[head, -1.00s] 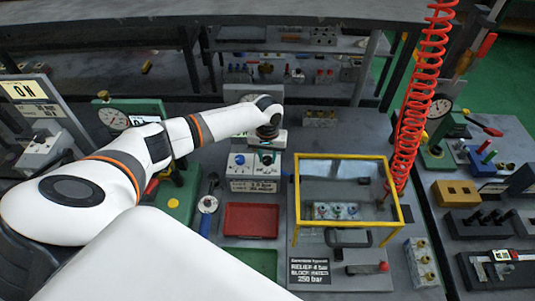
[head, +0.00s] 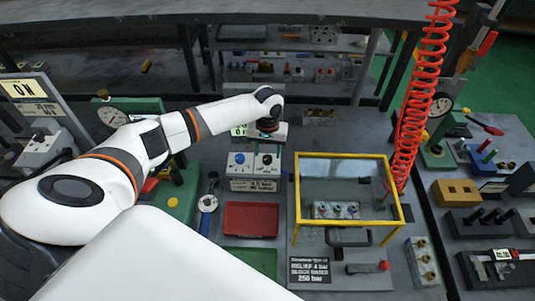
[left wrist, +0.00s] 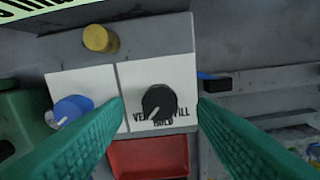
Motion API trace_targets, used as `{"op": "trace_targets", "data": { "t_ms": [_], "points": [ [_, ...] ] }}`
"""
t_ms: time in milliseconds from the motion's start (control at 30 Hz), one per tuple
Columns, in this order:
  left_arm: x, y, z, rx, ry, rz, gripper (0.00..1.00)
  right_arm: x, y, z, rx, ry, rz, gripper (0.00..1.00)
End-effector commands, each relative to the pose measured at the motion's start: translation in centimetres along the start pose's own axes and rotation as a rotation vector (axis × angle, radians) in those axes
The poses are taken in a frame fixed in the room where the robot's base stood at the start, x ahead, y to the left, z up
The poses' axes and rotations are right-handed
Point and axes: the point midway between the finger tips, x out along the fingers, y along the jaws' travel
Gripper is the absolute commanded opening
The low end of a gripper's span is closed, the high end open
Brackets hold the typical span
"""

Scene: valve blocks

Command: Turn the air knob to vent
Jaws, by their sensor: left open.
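The black air knob (left wrist: 159,102) sits on a white plate lettered VENT, FILL and HOLD. A pale mark on it points down and left, toward the VENT lettering. In the head view the black knob (head: 267,160) is at the right of the valve block (head: 252,171). My left gripper (left wrist: 161,104) is open, with one green finger on each side of the knob in the picture and gaps between. In the head view the left gripper (head: 267,138) is above the block's far side, its fingers mostly hidden. My right gripper is not in view.
A blue knob (left wrist: 72,109) is left of the black one, and a yellow knob (left wrist: 97,38) is above. A red tray (head: 251,220) lies in front of the block. A yellow-framed clear guard (head: 346,157) and red coiled hose (head: 415,100) stand to the right.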

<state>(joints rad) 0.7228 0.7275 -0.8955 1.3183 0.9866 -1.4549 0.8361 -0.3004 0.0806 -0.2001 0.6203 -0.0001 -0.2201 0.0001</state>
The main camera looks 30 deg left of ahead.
Motion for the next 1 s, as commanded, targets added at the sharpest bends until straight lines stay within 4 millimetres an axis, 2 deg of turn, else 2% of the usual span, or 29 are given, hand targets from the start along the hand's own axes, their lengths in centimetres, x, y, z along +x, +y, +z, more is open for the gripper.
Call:
{"op": "trace_targets", "data": {
  "t_ms": [200, 433, 600, 1000],
  "points": [
    [-4.7, 0.0, 0.1, 0.002, -0.005, -0.002, 0.52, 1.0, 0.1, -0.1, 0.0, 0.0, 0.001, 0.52],
    [-8.5, 0.0, 0.1, 0.0, -0.004, -0.001, 0.52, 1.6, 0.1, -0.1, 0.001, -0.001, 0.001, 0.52],
    [-9.5, 0.0, 0.0, 0.001, -0.001, 0.0, 0.52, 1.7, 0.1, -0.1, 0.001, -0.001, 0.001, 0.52],
    [-9.6, 0.0, 0.0, 0.001, -0.001, 0.0, 0.52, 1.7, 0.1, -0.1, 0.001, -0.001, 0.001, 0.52]
  ]
}}
